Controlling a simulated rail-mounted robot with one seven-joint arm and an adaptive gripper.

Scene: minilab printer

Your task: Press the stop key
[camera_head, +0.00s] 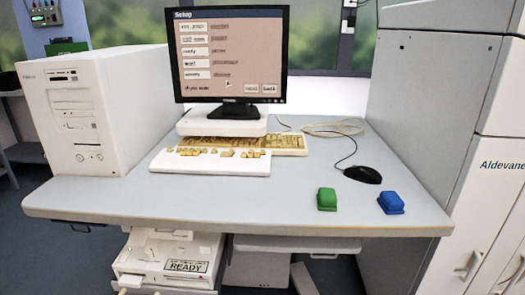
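No key marked stop can be read in this view. A white key panel (209,168) with several tan keys along its back edge lies in the middle of the desk. A beige keyboard (285,144) lies behind it, partly hidden by the monitor base and the panel. A green key-like block (327,199) and a blue key-like block (391,202) sit at the front right of the desk, apart from each other. Any lettering on these is too small to read. My gripper is not in view.
A monitor (229,55) showing a Setup screen stands behind the panel. A white computer tower (87,110) is at left, a black mouse (362,174) at right. A tall grey machine (425,95) borders the desk (240,205) on the right. The desk's front middle is clear.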

